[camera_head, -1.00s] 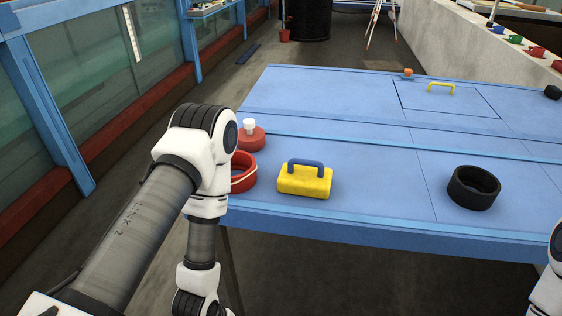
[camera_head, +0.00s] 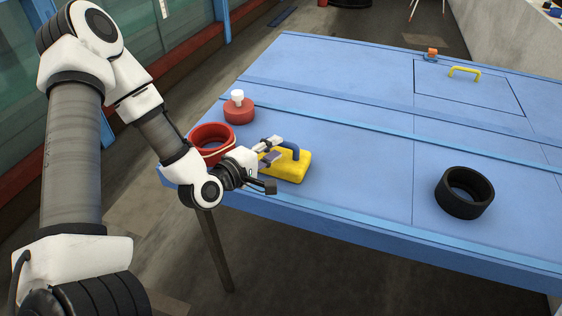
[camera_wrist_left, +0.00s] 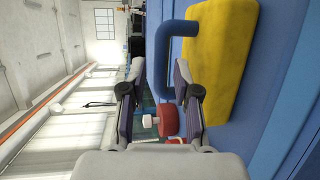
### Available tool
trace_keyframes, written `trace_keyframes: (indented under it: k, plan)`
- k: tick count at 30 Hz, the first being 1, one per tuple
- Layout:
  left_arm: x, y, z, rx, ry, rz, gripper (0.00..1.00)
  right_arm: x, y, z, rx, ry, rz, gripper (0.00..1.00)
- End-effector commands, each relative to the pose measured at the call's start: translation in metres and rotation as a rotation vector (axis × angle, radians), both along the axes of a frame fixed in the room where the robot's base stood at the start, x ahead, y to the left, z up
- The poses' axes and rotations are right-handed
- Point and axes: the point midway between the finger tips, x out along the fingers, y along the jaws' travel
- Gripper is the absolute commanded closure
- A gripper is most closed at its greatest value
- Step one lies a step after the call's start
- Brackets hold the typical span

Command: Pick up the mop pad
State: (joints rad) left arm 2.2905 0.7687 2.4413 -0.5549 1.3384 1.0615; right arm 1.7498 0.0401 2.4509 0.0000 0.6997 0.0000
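The mop pad is a yellow block (camera_head: 292,168) with a blue arched handle (camera_head: 287,148), lying on the blue table near its front left edge. In the left wrist view the yellow pad (camera_wrist_left: 222,60) fills the upper right, and its blue handle (camera_wrist_left: 163,60) stands out toward the middle. My left gripper (camera_head: 270,150) is beside the handle's left side, low over the table. Its two fingers are spread apart in the left wrist view (camera_wrist_left: 157,92), with the near part of the handle showing between and beyond them. Whether a finger touches the handle I cannot tell. My right gripper is out of view.
A black ring (camera_head: 464,192) sits to the right. A yellow handle (camera_head: 464,71) is on a far panel. The table's middle is clear.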

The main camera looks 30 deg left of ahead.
Motion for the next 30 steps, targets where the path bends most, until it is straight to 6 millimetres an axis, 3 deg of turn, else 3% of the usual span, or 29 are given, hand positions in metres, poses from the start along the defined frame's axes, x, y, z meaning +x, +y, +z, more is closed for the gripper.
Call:
trace_keyframes:
  k: [6,13,14,16,30]
  plan:
    - [0.032,-0.003,-0.004,0.005,0.002,-0.002,0.69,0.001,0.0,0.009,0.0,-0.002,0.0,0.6]
    - [0.034,-0.003,-0.005,0.001,0.002,0.001,0.69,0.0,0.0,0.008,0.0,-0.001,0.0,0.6]
    - [0.034,-0.003,-0.005,0.001,0.003,0.001,0.76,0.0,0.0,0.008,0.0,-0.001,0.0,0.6]
    - [0.034,-0.003,-0.005,0.002,0.003,-0.001,1.0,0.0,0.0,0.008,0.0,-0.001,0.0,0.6]
    - [0.034,-0.003,0.002,0.001,0.001,0.001,1.0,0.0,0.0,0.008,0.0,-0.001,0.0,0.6]
